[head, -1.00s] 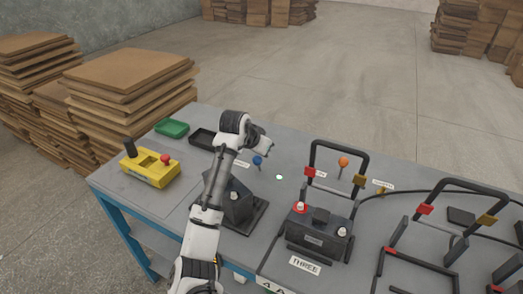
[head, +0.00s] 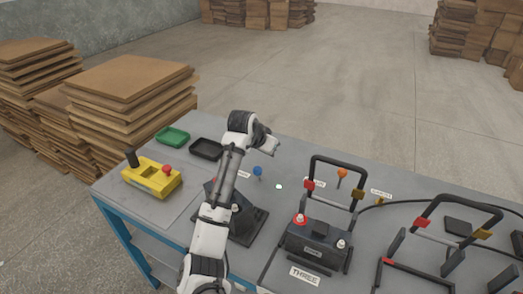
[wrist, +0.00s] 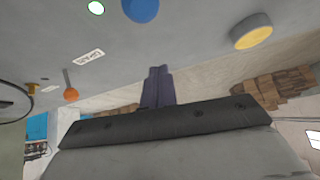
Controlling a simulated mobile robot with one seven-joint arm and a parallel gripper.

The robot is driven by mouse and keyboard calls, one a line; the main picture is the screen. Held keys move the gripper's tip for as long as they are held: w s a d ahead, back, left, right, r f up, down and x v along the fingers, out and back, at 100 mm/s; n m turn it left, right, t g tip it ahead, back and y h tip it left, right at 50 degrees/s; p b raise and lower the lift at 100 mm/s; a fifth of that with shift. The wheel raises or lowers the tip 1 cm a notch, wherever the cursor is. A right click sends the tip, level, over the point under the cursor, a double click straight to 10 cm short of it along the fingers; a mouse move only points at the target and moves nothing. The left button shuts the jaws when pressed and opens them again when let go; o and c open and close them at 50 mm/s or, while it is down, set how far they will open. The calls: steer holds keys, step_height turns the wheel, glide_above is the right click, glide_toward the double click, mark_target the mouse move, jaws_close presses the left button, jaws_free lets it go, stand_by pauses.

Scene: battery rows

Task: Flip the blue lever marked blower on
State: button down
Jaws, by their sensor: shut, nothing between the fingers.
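The blue lever (head: 258,170) has a round blue knob on a thin stem and stands on the grey bench beyond the black battery behind my arm. A small white label (head: 243,174) lies left of it, partly behind my arm and too small to read. My gripper (head: 273,149) is shut and empty, above and beyond the blue knob, apart from it in the picture. In the wrist view the shut dark fingers (wrist: 158,88) point up the picture, and the blue knob (wrist: 140,9) is cut by the top edge, ahead of them.
An orange-knobbed lever (head: 342,173) stands to the right, near a black-framed battery (head: 318,245). A lit green-white spot (head: 279,187) lies between the levers. A yellow control box (head: 152,177) and green tray (head: 173,136) are left. A yellow round part (wrist: 252,32) shows in the wrist view.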

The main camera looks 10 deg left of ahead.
steer(key=r+b, duration=0.1)
step_height(320, 180, up, 7)
steer(key=b, duration=0.2)
glide_above(257, 171)
steer(key=shift+f, duration=0.1)
